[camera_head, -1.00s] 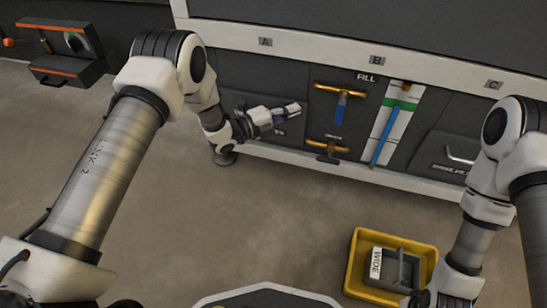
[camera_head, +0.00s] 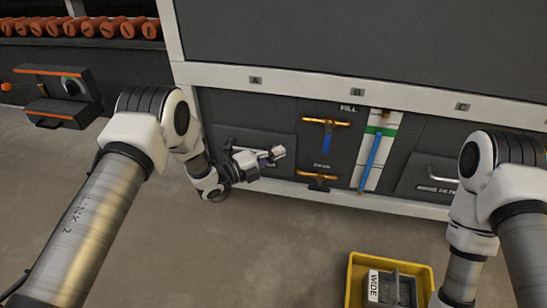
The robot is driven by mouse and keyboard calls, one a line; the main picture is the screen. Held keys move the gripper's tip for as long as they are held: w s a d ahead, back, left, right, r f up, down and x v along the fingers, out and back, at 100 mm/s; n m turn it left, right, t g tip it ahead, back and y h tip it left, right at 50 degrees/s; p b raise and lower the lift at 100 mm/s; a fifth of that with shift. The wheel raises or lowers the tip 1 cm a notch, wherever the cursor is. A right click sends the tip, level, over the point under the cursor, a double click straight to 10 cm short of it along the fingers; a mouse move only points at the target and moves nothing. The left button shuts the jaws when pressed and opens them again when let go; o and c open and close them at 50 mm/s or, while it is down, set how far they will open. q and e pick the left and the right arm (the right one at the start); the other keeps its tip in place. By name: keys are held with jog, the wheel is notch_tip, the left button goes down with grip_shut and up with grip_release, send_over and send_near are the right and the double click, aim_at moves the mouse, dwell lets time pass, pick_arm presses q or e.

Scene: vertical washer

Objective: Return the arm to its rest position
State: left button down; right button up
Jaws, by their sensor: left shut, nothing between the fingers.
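My left arm comes in from the left. Its gripper (camera_head: 270,154) is shut and empty, in front of the dark lower panel under label A of the washer (camera_head: 300,85). The picture does not show clearly whether it touches the panel. My right arm (camera_head: 492,185) comes in at the right edge and points down. Its gripper lies below or outside the picture.
A yellow bin (camera_head: 354,289) holding a grey part marked WIDE (camera_head: 398,287) stands on the floor at bottom right. The washer front has orange-handled valves (camera_head: 327,122), a blue-and-green gauge (camera_head: 376,150) and a drawer handle (camera_head: 443,172). Orange cylinders (camera_head: 90,27) line a shelf. The middle floor is clear.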

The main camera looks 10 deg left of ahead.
pick_arm(q)
jog(key=p+v, duration=0.3)
jog(key=v, duration=0.5)
jog(key=shift+a+p, duration=0.35)
jog(key=shift+a, duration=0.05)
jog(key=s+a+f+n+g+y+p, duration=0.1)
jog(key=s+f+n+g+y+p, duration=0.1)
jog(key=s+f+n+y, duration=0.45)
jog(key=s+f+n+g+y+p, duration=0.25)
jog(key=s+n, duration=0.45)
jog(key=s, duration=0.4)
jog(key=s+a+f+n+g+y, duration=0.1)
jog(key=s+a+n+g+y, duration=0.2)
jog(key=s+n, duration=0.55)
jog(key=s+a+f+n+g+y, duration=0.1)
jog(key=s+a+n+g, duration=0.4)
jog(key=s, duration=0.6)
notch_tip(320, 180, up, 38)
jog(key=d+n+p, duration=0.1)
jog(key=p, duration=3.6)
jog(key=shift+d, duration=0.2)
